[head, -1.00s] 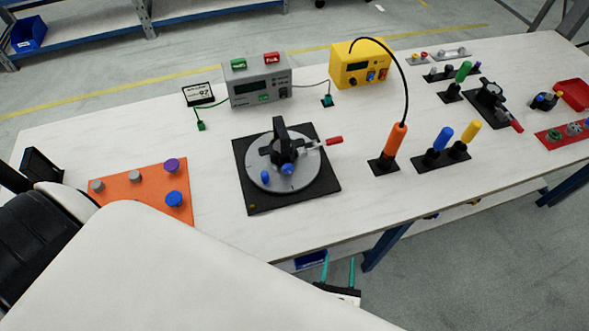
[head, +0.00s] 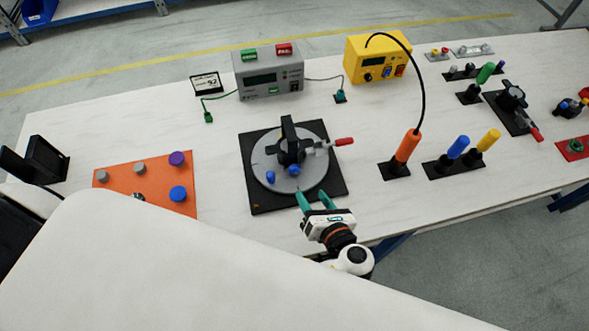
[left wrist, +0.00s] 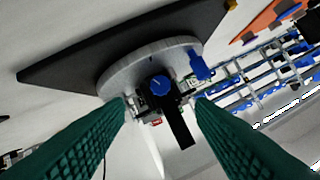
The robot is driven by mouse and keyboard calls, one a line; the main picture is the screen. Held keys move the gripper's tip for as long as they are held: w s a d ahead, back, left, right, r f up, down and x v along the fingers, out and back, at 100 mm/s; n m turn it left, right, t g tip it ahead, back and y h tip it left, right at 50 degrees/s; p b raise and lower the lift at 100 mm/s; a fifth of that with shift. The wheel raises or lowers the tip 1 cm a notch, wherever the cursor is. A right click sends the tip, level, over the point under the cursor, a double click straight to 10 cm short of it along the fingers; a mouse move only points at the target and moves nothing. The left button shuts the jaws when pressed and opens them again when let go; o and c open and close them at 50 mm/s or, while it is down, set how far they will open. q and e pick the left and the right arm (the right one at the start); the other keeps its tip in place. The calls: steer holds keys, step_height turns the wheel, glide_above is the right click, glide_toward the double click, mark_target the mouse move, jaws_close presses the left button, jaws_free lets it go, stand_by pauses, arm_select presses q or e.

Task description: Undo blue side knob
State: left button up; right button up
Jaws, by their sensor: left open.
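A grey round disc (head: 262,155) sits on a black square plate (head: 258,197) on the table. A black clamp body (head: 290,146) stands at its middle. One blue knob (head: 293,170) is on the front of this body; a second blue piece (head: 271,177) is on the disc to its left. Both show in the left wrist view, the round knob (left wrist: 160,86) between the fingers and the other piece (left wrist: 201,66) to the right. My left gripper (head: 312,196), with teal fingers, is open and empty at the plate's front edge, apart from both. My right gripper is out of view.
A red-tipped lever (head: 343,142) sticks out right of the clamp. An orange panel (head: 150,177) with knobs lies left, an orange handle (head: 406,147) stands right. A grey meter (head: 268,72) and yellow box (head: 377,62) stand behind. Bare table lies around the plate.

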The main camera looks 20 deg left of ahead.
mark_target(296, 172)
arm_select(q)
steer(key=x, duration=0.5)
steer(key=shift+w+a, duration=0.1)
steer(key=shift+a, duration=0.1)
steer(key=x, duration=0.3)
steer(key=shift+w+a+f+p, duration=0.15)
steer(key=shift+w+p, duration=0.1)
steer(key=shift+p, duration=0.15)
steer(key=shift+w+a+f, duration=0.2)
steer(key=shift+w+a, duration=0.1)
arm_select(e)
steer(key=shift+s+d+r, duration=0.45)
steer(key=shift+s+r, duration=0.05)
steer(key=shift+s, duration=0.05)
